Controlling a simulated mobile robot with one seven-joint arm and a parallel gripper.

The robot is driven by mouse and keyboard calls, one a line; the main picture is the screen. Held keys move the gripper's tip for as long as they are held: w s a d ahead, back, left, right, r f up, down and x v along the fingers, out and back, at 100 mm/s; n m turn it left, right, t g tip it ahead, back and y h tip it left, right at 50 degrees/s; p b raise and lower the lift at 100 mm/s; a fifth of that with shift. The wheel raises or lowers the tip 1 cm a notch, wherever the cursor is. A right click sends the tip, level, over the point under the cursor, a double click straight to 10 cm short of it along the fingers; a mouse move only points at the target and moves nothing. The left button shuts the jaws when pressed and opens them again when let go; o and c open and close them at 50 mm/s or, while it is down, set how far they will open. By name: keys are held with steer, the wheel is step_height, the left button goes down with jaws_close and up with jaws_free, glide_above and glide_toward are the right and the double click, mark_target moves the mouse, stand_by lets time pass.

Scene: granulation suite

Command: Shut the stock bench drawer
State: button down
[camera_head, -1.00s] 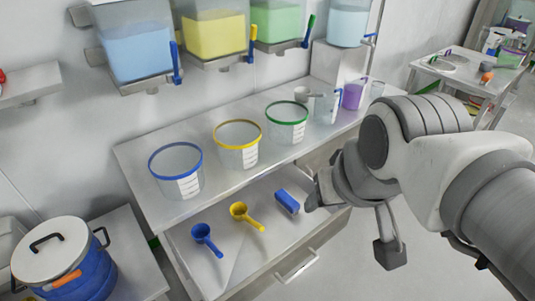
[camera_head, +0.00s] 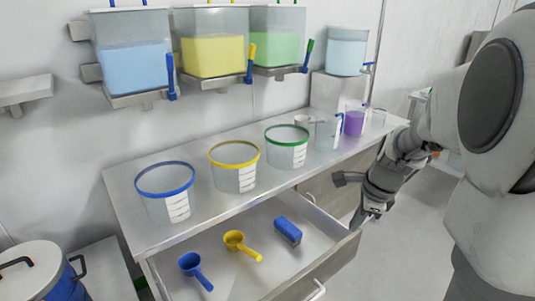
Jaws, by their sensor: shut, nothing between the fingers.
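The stock bench drawer (camera_head: 328,241) is pulled out below the bench top (camera_head: 215,207). A blue scoop (camera_head: 193,268), a yellow scoop (camera_head: 239,243) and a blue block-like item (camera_head: 288,231) lie in it. The drawer's front faces the lower right, with a pale bar handle (camera_head: 317,291) at the bottom of the view. My gripper (camera_head: 364,220) is at the drawer's right front corner, pointing down, shut and empty. I cannot tell whether it touches the drawer.
Three clear tubs with blue (camera_head: 165,189), yellow (camera_head: 234,166) and green (camera_head: 287,147) rims stand on the bench, with purple (camera_head: 354,121) and clear vessels at its right end. Wall bins hang above. A lidded blue pot (camera_head: 60,285) stands at lower left. Floor right of the drawer looks clear.

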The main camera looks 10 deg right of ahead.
steer(key=d+f+m+b, duration=0.2)
steer(key=d+f+m, duration=0.55)
steer(key=f, duration=0.35)
steer(key=b, duration=0.5)
glide_toward(346, 258)
steer(key=shift+g+y, duration=0.4)
steer(key=f, duration=0.1)
steer(key=a+f, duration=0.1)
steer(key=f, duration=0.1)
steer(key=a+f, duration=0.1)
steer(key=f, duration=0.1)
steer(key=shift+s+a+f, duration=0.1)
steer(key=shift+s+f, duration=0.05)
steer(key=shift+s, duration=0.1)
steer(key=shift+w+a+p, duration=0.1)
steer(key=shift+p, duration=0.2)
